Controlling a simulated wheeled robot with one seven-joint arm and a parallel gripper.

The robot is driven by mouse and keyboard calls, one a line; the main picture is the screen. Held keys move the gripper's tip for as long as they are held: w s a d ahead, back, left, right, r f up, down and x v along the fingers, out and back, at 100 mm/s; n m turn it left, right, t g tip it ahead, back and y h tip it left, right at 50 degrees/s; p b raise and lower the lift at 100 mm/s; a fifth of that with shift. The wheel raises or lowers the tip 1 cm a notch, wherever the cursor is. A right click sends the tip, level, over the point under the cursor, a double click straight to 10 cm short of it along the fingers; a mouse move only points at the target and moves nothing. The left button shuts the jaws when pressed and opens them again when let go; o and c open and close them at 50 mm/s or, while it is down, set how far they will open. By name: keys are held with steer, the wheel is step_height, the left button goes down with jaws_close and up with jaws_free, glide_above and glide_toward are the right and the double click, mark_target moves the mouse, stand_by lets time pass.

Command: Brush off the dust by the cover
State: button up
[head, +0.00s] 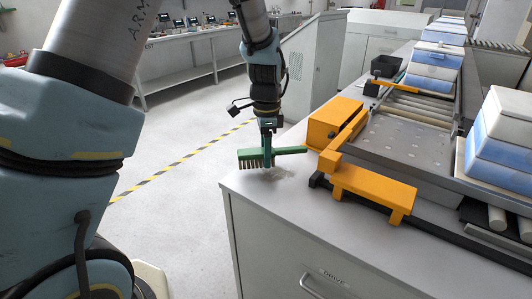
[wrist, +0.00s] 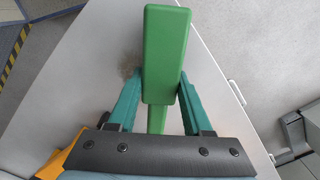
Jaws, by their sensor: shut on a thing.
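A green brush (head: 254,158) with bristles facing down is held by my gripper (head: 267,143) above the near-left corner of the grey cabinet top (head: 245,186). Its handle points right, towards the orange cover (head: 321,123). In the wrist view, the green brush (wrist: 166,50) sits between the two teal fingers of my gripper (wrist: 155,85) and hides part of the top. A grey-brown patch of dust (head: 279,174) lies on the top just below and right of the bristles, left of the cover. The dust (wrist: 131,68) also shows left of the brush in the wrist view. Bristle contact cannot be told.
A second orange housing (head: 372,190) stands in front of a roller conveyor (head: 415,112). Blue-and-white boxes (head: 500,135) stand at the right. A small black bin (head: 385,66) is behind. The floor (head: 170,205) left of the cabinet is open.

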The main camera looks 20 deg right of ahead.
mark_target(279, 171)
steer(key=shift+f+b, duration=0.5)
steer(key=shift+f, duration=0.35)
